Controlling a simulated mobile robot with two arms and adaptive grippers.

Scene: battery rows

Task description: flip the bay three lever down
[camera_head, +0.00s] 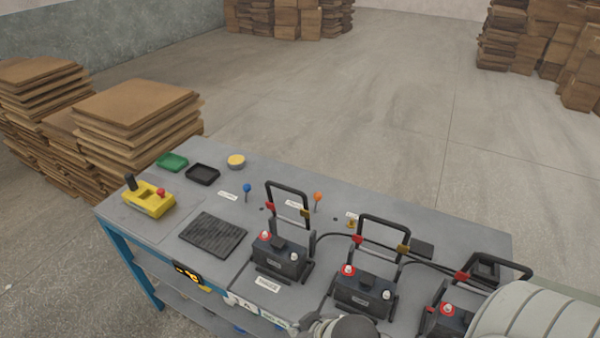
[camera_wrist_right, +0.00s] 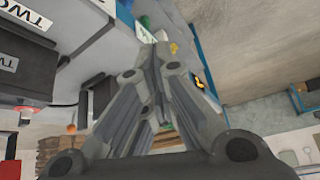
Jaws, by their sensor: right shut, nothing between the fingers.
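Several batteries stand in a row on the grey bench (camera_head: 160,222), among them a left one (camera_head: 282,258), a middle one (camera_head: 364,292) and a right one (camera_head: 447,318). Behind them a blue-knobbed lever (camera_head: 247,189) and an orange-knobbed lever (camera_head: 317,198) stand up. A small yellow piece (camera_head: 351,222) sits by a third label; I cannot tell whether it is a lever. The bay three lever cannot be singled out. My right gripper (camera_wrist_right: 165,52) is shut and empty beside the bench front, apart from the levers. My left gripper is not in view.
Black handle frames (camera_head: 287,187) rise over the batteries, with cables between them. A yellow control box (camera_head: 149,199), a black mat (camera_head: 213,235), a green tray (camera_head: 172,161) and a black tray (camera_head: 202,173) occupy the left end. Stacked boards (camera_head: 135,105) stand beyond the bench.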

